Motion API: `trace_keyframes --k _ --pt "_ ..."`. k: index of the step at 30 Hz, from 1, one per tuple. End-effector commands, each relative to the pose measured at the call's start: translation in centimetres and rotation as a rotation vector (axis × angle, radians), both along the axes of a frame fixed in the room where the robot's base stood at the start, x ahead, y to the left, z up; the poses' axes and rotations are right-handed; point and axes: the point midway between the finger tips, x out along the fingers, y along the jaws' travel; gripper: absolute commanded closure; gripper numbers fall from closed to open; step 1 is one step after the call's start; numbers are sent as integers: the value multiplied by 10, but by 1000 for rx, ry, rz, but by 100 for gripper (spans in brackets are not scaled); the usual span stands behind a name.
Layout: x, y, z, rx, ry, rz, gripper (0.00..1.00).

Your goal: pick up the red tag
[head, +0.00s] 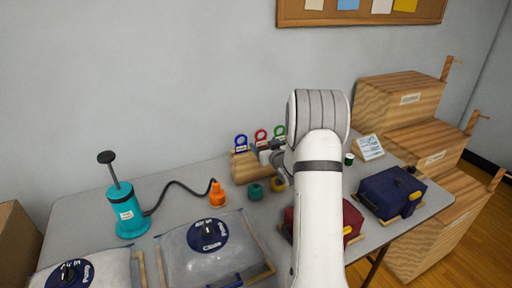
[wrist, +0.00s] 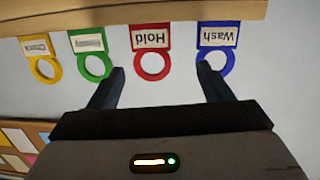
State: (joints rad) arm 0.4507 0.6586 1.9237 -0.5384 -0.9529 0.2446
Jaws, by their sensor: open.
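The red tag (head: 261,135) has a ring and a white label, and stands on a wooden block (head: 241,166) at the back of the table, between a blue tag (head: 241,142) and a green tag (head: 279,131). The wrist view appears upside down; there the red tag (wrist: 151,65), labelled "Hold", appears between my fingertips. My gripper (wrist: 161,70) is open and empty, its fingertips apart from the red tag in the picture. The wrist view also shows the blue tag "Wash" (wrist: 230,35), the green tag (wrist: 87,42) and a yellow tag (wrist: 38,48).
A teal pump (head: 126,212) with a hose to an orange nozzle (head: 217,196) stands left. Clear bags (head: 190,255) lie in front. Teal and yellow spools sit near the block. Red and navy bundles (head: 392,193) lie right, beside stepped wooden boxes (head: 400,103). The wall is close behind.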

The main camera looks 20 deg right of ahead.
Motion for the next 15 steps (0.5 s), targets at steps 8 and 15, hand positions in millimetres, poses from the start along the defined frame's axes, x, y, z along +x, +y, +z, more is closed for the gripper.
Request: trace_keyframes --k 8,15 --pt "9 -15 -29 32 -119 49 27" --pt "34 -14 -29 34 -122 52 27"
